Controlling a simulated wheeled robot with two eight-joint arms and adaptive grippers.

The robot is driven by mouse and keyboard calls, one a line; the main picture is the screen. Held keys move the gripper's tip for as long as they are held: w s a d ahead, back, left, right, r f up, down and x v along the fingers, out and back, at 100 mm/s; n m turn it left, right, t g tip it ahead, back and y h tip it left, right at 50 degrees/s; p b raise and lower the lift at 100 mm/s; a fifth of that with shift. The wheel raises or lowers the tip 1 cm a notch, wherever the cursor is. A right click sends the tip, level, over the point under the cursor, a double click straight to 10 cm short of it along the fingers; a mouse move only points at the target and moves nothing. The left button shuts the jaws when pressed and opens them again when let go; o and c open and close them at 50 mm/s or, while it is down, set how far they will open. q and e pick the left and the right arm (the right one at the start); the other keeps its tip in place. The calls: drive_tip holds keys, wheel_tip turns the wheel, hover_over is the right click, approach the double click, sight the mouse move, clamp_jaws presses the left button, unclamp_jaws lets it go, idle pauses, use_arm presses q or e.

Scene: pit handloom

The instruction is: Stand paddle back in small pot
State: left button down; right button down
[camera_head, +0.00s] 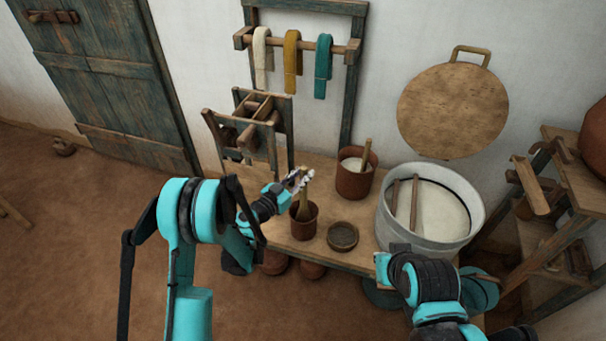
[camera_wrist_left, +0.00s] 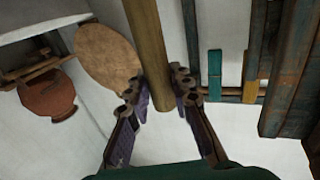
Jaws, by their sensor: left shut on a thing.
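The wooden paddle (camera_head: 303,203) stands nearly upright, its lower end inside the mouth of the small brown pot (camera_head: 304,226) on the low table. Whether it rests on the pot's bottom is hidden. My left gripper (camera_head: 298,180) is shut on the paddle's upper part, above the pot. In the left wrist view the paddle's handle (camera_wrist_left: 150,40) runs up between the fingers of my left gripper (camera_wrist_left: 162,88). My right gripper (camera_head: 381,266) is by the table's front edge, below the big tub; its fingers are too unclear to judge.
A small bowl (camera_head: 342,237) sits right of the small pot. A larger brown pot (camera_head: 354,184) with white contents and a stick stands behind. A grey tub (camera_head: 461,236) with sticks across it fills the table's right. A wooden frame (camera_head: 270,140) stands behind left.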

use_arm(q)
drive_tip(key=c, duration=1.3)
unclamp_jaws()
wheel_tip(320, 180, up, 10)
drive_tip(key=shift+s+r, duration=0.1)
drive_tip(key=shift+r, duration=0.05)
drive_tip(key=s+a+r+g+y, duration=0.1)
drive_tip(key=s+r+g+y, duration=0.15)
drive_tip(key=s, duration=0.45)
drive_tip(key=s+a+f+n+g+y, duration=0.1)
drive_tip(key=s+a+n+y, duration=0.1)
drive_tip(key=s+a, duration=0.3)
drive_tip(key=s+a+f+n+g+y, duration=0.2)
drive_tip(key=s+a, duration=0.4)
drive_tip(key=s, duration=0.7)
drive_tip(key=s+a+f+n+g+y, duration=0.1)
drive_tip(key=s+a+n+y, duration=0.2)
drive_tip(key=s, duration=0.6)
drive_tip(key=shift+a+f+n+g+y, duration=0.2)
drive_tip(key=shift+a+y, duration=0.3)
drive_tip(key=shift+a, duration=0.3)
drive_tip(key=shift+a+f+n+g+y, duration=0.1)
drive_tip(key=shift+a+n+y, duration=0.1)
drive_tip(key=shift+a+y, duration=0.4)
